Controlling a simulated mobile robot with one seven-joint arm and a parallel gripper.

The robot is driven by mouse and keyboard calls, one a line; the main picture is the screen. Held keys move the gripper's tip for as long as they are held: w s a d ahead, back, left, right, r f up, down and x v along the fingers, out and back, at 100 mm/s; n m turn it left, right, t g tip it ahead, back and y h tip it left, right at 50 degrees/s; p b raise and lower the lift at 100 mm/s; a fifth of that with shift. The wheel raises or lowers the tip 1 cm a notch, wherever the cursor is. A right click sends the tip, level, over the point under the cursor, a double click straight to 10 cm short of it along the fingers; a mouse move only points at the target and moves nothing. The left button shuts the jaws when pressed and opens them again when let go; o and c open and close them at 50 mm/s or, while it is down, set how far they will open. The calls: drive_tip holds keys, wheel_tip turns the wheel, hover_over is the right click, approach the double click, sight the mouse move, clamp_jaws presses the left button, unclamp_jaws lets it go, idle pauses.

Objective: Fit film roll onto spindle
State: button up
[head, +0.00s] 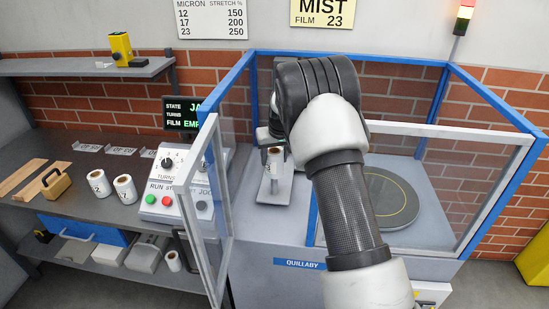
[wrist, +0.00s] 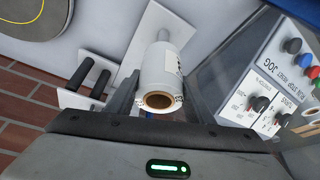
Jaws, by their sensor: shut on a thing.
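A white film roll (wrist: 163,75) with a brown core is between the fingers of my gripper (wrist: 155,95), which is shut on it. In the head view the roll (head: 273,162) stands upright inside the blue-framed machine, above a light grey plate (head: 268,192). A grey spindle post (wrist: 184,28) shows past the roll's far end in the wrist view, roughly in line with it. I cannot tell whether the post enters the core. My arm partly hides my gripper (head: 270,140) in the head view.
Two black rollers (wrist: 88,82) stand beside the roll. The round turntable (head: 388,198) is empty. The clear door (head: 212,210) stands open beside the control box (head: 172,185). Two white rolls, 12 (head: 98,186) and 17 (head: 125,188), stand on the bench.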

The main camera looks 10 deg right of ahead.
sight(274, 177)
drive_tip(key=shift+f+b, duration=3.05)
drive_tip(key=shift+f, duration=1.35)
drive_tip(key=o, duration=1.3)
drive_tip(key=v, duration=1.7)
drive_tip(key=shift+r+p, duration=0.25)
drive_tip(key=shift+p, duration=0.1)
